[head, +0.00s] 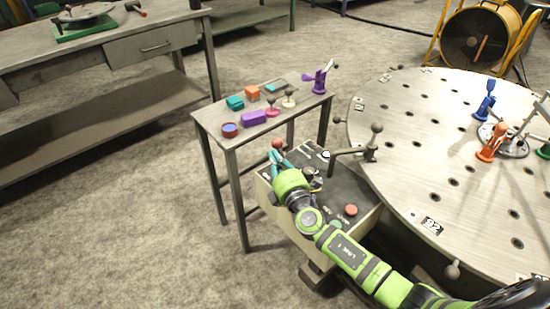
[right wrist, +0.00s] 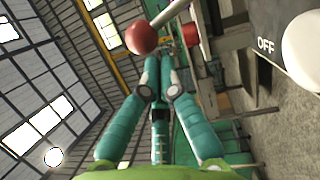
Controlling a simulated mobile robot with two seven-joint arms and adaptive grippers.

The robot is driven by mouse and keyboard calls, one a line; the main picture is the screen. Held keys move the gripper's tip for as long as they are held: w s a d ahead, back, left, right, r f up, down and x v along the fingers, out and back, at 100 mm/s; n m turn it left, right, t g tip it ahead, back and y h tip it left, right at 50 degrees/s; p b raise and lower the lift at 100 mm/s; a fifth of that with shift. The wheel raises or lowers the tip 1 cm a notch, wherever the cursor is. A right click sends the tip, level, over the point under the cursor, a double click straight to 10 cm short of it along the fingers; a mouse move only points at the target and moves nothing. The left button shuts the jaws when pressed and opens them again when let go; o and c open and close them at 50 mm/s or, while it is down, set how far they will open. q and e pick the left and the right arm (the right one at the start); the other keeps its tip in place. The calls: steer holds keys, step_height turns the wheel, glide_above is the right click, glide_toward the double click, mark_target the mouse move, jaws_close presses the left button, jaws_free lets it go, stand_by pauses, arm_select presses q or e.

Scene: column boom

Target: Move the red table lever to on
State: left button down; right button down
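The red table lever has a red ball knob (head: 277,144) at the far left end of a dark control panel (head: 348,189). My left gripper is out of view.
A large round table (head: 440,140) with holes stands right of the panel. An OFF label (right wrist: 266,45) shows. A small table (head: 205,118) with coloured pieces stands behind.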

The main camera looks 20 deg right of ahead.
mark_target(280, 144)
steer(key=shift+w+d+r+m+p, duration=0.1)
steer(key=shift+d+r+m+p, duration=0.3)
steer(key=shift+m, duration=0.1)
stand_by(0.4)
steer(key=shift+d, duration=0.1)
steer(key=shift+w+d+r+m+g+p, duration=0.25)
steer(key=shift+d+r+m+p, duration=0.1)
steer(key=shift+d+m+p, duration=0.2)
steer(key=shift+w+d+r+m+g+p, duration=0.1)
steer(key=shift+d+r+m+g+p, duration=0.25)
steer(key=shift+p, duration=0.3)
steer(key=w+d+m+g+y+p, duration=0.1)
steer(key=w+d+m+p, duration=0.1)
steer(key=d+m+p, duration=0.4)
steer(key=shift+w+d+g, duration=0.25)
steer(key=shift+d+g, duration=0.15)
